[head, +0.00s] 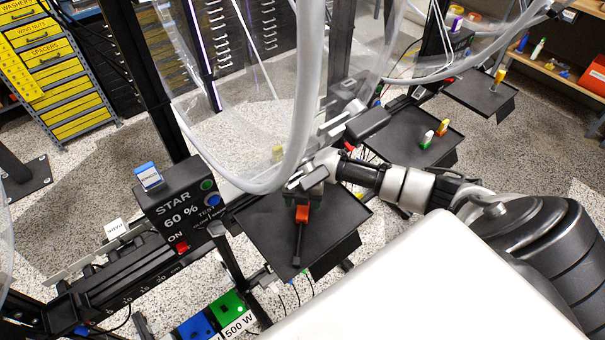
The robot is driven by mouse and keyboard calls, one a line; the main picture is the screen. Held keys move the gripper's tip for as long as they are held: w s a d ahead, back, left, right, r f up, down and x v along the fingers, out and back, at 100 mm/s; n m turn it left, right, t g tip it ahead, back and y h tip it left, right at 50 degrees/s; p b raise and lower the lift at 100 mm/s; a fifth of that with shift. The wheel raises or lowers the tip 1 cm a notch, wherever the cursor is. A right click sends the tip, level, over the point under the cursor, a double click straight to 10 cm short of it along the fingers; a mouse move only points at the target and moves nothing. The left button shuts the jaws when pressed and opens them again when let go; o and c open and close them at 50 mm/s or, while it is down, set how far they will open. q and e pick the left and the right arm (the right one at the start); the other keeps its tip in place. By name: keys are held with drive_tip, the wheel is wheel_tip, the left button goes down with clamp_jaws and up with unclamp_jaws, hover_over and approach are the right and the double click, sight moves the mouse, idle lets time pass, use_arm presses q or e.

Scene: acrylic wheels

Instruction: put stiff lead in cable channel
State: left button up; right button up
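My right gripper (308,180) reaches in from the right and is just above the near black tray (262,235), partly behind the grey rim of a clear wheel. Whether its fingers are open or shut is too small to tell. An orange block with a thin black stem (302,216) is below the gripper on the tray; it may be the stiff lead, but I cannot be sure. A dark green piece is between block and gripper. A pale slotted strip (85,265) along the black rail at left may be the cable channel. My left gripper is not in view.
A clear wheel with a thick grey rim (305,90) stands over the tray. A black control box (180,205) marked STAR is left of it. Another tray (412,140) holds small coloured items. A white surface (430,285) fills the front.

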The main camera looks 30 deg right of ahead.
sight(302, 209)
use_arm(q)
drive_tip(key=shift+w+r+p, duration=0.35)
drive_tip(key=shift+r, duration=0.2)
use_arm(e)
drive_tip(key=shift+a+f, duration=0.1)
drive_tip(key=shift+f, duration=2.1)
drive_tip(key=shift+c, duration=0.3)
drive_tip(key=c, duration=1.1)
drive_tip(key=shift+o, duration=0.2)
drive_tip(key=shift+r, duration=0.45)
drive_tip(key=r, duration=0.2)
drive_tip(key=r+b, duration=0.1)
drive_tip(key=shift+s+d+r, duration=0.3)
drive_tip(key=shift+s, duration=0.05)
use_arm(q)
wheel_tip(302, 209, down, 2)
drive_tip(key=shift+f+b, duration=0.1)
drive_tip(key=shift+b, duration=0.45)
use_arm(e)
drive_tip(key=s+d+r, duration=0.5)
drive_tip(key=s+r, duration=0.1)
drive_tip(key=s, duration=0.3)
drive_tip(key=shift+s+r, duration=0.25)
drive_tip(key=shift+s, duration=0.1)
